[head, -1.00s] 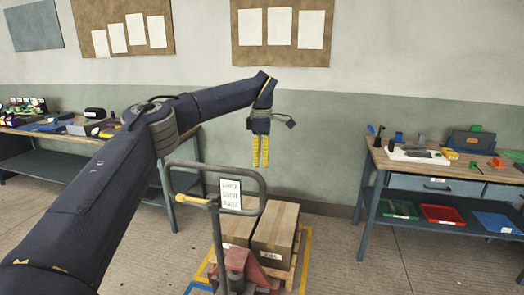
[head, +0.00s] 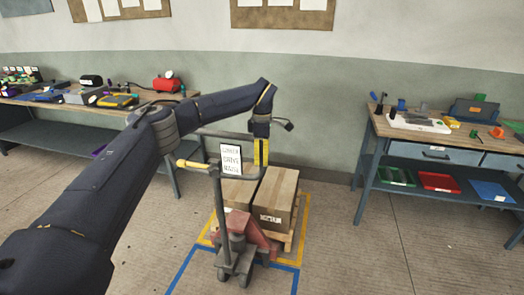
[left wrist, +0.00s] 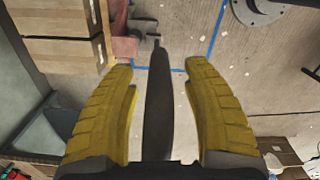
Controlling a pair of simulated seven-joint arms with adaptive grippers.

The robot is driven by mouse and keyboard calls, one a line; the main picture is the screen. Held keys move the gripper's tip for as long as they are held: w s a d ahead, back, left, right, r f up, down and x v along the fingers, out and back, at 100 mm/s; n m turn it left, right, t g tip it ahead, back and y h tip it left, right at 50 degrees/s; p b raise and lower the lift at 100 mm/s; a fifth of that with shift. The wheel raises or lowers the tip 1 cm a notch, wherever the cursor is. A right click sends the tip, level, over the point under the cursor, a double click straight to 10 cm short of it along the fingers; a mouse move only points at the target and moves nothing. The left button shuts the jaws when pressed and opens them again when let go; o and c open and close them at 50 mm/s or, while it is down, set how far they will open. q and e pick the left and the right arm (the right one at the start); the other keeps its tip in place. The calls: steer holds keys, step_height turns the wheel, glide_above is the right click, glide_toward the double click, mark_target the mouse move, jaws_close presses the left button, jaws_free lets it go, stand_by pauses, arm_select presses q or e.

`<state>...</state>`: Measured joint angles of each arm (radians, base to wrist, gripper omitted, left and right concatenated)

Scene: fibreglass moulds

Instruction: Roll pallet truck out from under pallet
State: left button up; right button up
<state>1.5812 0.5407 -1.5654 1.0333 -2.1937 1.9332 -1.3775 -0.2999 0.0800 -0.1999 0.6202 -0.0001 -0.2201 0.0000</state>
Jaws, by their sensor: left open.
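The pallet truck (head: 243,238) has a red base, with its front end out from the pallet (head: 290,238). Its dark upright handle (head: 216,205) ends in a loop with a yellow lever and a white sign (head: 231,159). Two cardboard boxes (head: 276,195) stand on the pallet. My left gripper (head: 261,152) points down at the right side of the handle loop. In the left wrist view its yellow fingers (left wrist: 159,68) are open, with the dark handle bar (left wrist: 160,115) between them and gaps either side. The forks under the pallet are hidden. My right gripper is not seen.
Yellow tape (head: 306,212) frames the pallet, and blue tape (head: 178,275) marks the floor around the truck's front. A workbench (head: 152,102) stands at left, another (head: 385,130) at right. The floor between the pallet and right bench is clear.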

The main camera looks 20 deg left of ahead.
arm_select(q)
steer(key=shift+f, duration=0.2)
jaws_close()
stand_by(0.4)
steer(key=s+d+f, duration=0.1)
steer(key=s, duration=0.9)
steer(key=s+d+f+t, duration=0.1)
steer(key=s, duration=1)
steer(key=shift+d+f+t, duration=0.25)
steer(key=shift+f+t, duration=0.05)
steer(key=shift+f, duration=0.1)
